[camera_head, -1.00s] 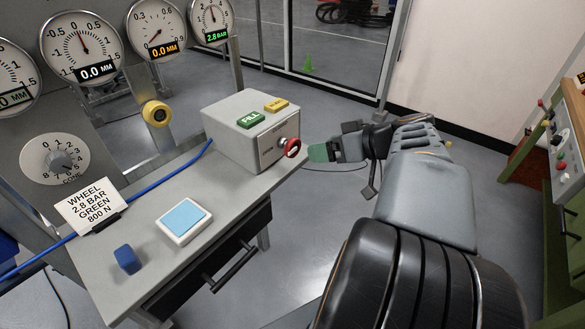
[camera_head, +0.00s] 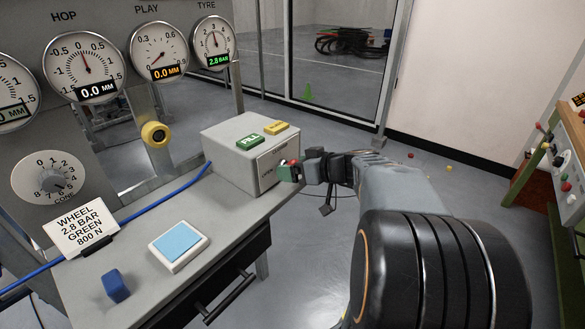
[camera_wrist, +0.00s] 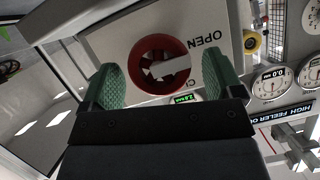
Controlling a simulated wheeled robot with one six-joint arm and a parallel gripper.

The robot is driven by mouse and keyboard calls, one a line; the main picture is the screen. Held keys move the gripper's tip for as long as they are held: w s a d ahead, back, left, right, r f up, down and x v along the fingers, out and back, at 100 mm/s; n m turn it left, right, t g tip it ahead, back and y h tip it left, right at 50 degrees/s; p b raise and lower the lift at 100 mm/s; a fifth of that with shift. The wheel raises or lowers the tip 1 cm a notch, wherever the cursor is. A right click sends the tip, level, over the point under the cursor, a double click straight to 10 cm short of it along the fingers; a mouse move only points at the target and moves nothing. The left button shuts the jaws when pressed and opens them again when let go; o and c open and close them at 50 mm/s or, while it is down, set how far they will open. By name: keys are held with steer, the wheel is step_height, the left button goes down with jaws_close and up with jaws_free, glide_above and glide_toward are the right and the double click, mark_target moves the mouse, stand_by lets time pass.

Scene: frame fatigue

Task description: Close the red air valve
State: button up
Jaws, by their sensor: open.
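The red air valve (camera_wrist: 160,64) is a round red knob on the front face of the grey box (camera_head: 245,152). In the wrist view it sits between the two green finger pads, with the words "OPEN" and part of another label beside it. In the head view only a sliver of red shows, mostly hidden behind the fingers. My gripper (camera_wrist: 162,82) is open around the valve. The fingers stand on either side of it, and I cannot tell whether they touch it. In the head view my gripper (camera_head: 289,170) is at the box's right face.
A blue-topped pad (camera_head: 180,246) and a blue block (camera_head: 116,286) lie on the bench. Gauges line the panel behind.

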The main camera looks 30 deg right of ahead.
steer(key=shift+w+a+f, duration=0.3)
steer(key=shift+w, duration=0.25)
steer(key=c, duration=0.9)
